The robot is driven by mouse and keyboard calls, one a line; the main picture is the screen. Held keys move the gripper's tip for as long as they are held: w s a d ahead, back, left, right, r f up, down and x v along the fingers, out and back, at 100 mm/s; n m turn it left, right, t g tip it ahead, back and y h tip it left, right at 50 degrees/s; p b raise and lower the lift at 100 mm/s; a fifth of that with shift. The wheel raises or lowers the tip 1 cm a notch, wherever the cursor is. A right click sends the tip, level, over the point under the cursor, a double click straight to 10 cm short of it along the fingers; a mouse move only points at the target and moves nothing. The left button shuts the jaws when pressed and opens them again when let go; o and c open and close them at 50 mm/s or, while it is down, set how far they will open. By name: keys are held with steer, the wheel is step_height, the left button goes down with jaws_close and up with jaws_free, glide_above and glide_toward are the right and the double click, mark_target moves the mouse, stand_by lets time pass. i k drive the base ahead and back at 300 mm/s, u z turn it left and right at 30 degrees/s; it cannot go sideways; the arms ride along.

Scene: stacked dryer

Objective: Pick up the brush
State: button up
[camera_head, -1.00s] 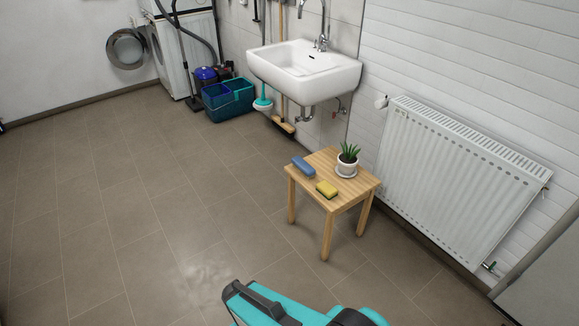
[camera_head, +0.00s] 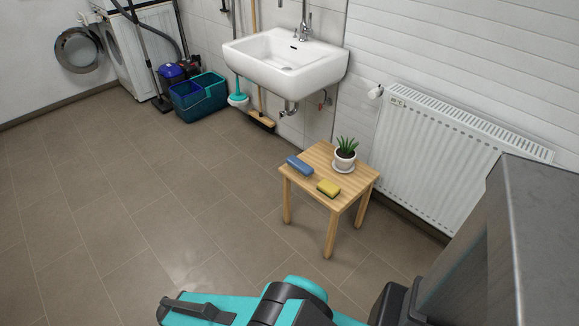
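A blue block-shaped brush (camera_head: 300,166) lies on the left part of the top of a small wooden stool (camera_head: 322,154). A yellow sponge with a dark underside (camera_head: 328,187) lies in front of it, near the stool's front edge. A potted green plant (camera_head: 345,152) stands to the right on the same top. Nothing touches the brush from above. Teal and black links of my arm show at the bottom edge, apart from the stool and nearer the camera. I make out no gripper fingers.
A white sink (camera_head: 285,62) hangs behind the stool, with a broom (camera_head: 262,119) and teal bucket (camera_head: 200,97) to its left. A white radiator (camera_head: 440,145) is on the right wall. An unclear grey block fills the lower right. The left floor is clear.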

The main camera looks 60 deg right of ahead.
mark_target(296, 164)
steer(key=z, duration=0.1)
steer(key=i, duration=0.8)
steer(key=z, duration=0.9)
steer(key=i, duration=0.65)
steer(key=z, duration=0.25)
